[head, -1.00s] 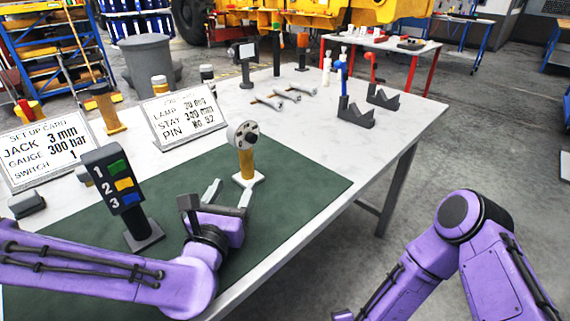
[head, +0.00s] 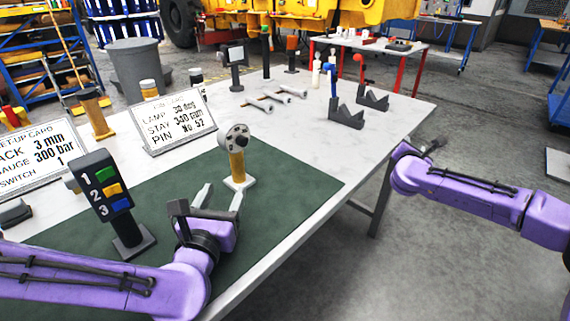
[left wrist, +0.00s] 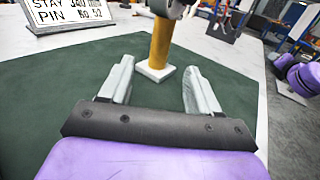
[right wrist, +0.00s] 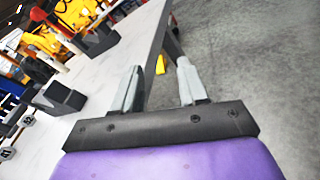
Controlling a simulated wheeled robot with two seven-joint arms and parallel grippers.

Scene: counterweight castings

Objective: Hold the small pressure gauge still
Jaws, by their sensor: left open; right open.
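The small pressure gauge, as it appears, is a round grey head (head: 235,137) on an upright yellow post (head: 237,166) with a white square base. It stands on the green mat (head: 290,181). My left gripper (head: 221,194) is open and empty, low over the mat on the near side of the gauge. In the left wrist view the post (left wrist: 161,42) and base stand just beyond and between the fingertips (left wrist: 158,70), apart from them; the head is cut off by the top edge. My right gripper (head: 432,146) is open and empty by the table's right edge.
A switch box (head: 104,186) numbered 1, 2, 3 stands left of my left gripper. Two text cards (head: 172,118) stand behind it. Grey V-shaped stands (head: 347,115), one with a blue-topped post, are at the table's far right. Bare white tabletop (head: 300,140) lies right of the gauge.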

